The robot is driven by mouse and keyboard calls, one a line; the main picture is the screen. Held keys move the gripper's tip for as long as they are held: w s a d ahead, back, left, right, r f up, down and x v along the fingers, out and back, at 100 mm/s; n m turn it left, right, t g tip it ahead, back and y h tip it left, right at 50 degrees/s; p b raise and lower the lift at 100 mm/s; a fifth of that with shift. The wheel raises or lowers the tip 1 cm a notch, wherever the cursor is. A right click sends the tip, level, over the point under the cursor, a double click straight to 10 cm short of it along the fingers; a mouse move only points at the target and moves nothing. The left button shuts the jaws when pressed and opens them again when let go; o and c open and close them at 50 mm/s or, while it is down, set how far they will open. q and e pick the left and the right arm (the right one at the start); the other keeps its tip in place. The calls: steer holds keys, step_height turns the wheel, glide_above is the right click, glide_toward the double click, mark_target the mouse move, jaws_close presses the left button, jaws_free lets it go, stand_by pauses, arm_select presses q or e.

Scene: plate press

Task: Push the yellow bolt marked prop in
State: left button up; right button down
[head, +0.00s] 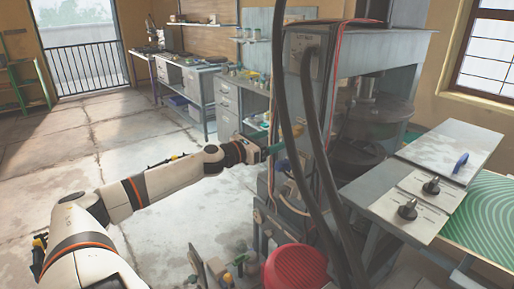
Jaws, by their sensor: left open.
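The plate press (345,110) is a large grey machine at centre right. My left arm reaches across from the lower left, and my left gripper (268,151) is at the press's left side. It is small in the picture, open, and close to a teal part (277,146) there; I cannot tell whether they touch. I cannot make out the yellow bolt or any marking; it may be hidden by the gripper or too small to see. My right gripper is not in view.
Thick dark hoses (318,150) hang in front of the press. A red ribbed motor cover (294,270) sits low at the front. Open floor (60,150) lies at left.

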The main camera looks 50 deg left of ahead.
arm_select(q)
steer(key=shift+s+a+p, duration=0.2)
steer(key=shift+s+p, duration=0.1)
steer(key=shift+s, duration=1.95)
